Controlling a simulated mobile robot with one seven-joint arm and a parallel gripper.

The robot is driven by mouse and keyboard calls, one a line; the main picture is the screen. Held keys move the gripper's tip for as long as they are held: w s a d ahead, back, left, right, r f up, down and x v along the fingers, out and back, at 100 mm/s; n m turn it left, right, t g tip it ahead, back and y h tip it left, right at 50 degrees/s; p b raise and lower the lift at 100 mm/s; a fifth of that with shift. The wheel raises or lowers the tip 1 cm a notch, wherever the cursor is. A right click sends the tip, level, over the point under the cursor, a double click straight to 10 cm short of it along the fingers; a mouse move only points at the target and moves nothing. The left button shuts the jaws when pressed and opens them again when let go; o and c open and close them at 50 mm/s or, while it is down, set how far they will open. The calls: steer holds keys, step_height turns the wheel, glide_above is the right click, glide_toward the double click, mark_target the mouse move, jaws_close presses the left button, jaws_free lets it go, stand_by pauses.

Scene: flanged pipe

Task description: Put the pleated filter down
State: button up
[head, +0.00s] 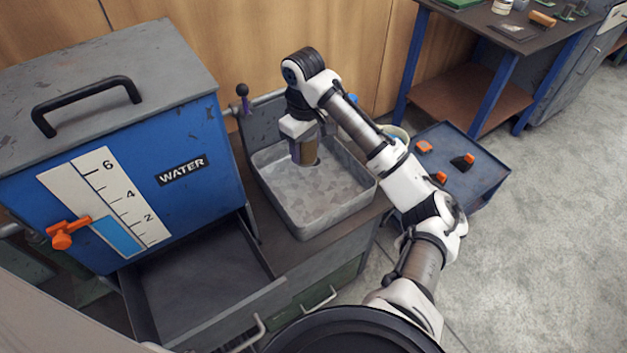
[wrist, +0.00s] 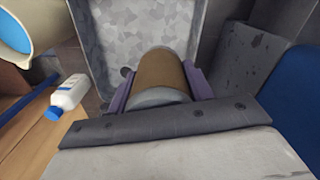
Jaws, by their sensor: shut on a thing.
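The pleated filter (head: 309,151) is a brown cylinder with a grey end. My gripper (head: 301,148) is shut on it, with one purple finger on each side; the wrist view shows the same filter (wrist: 163,72) between the fingers (wrist: 160,88). The filter is held roughly upright over the back part of a grey metal tray (head: 306,236). The tray's mottled floor also shows in the wrist view (wrist: 128,30). I cannot tell whether the filter's lower end touches the tray floor. The tray around it looks empty.
A blue water tank (head: 190,205) with a handle and orange tap stands left of the tray. Below it is an open, empty drawer (head: 200,290). A white bottle (wrist: 68,95) and a bucket (wrist: 28,55) are beside the tray. A low blue cart (head: 475,180) holds orange-marked parts.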

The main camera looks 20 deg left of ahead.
step_height(320, 180, down, 19)
steer(key=shift+s+f, duration=0.15)
steer(key=shift+f, duration=0.1)
stand_by(0.4)
steer(key=o, duration=1)
step_height(320, 180, up, 12)
steer(key=shift+r+b, duration=0.1)
steer(key=shift+b, duration=0.45)
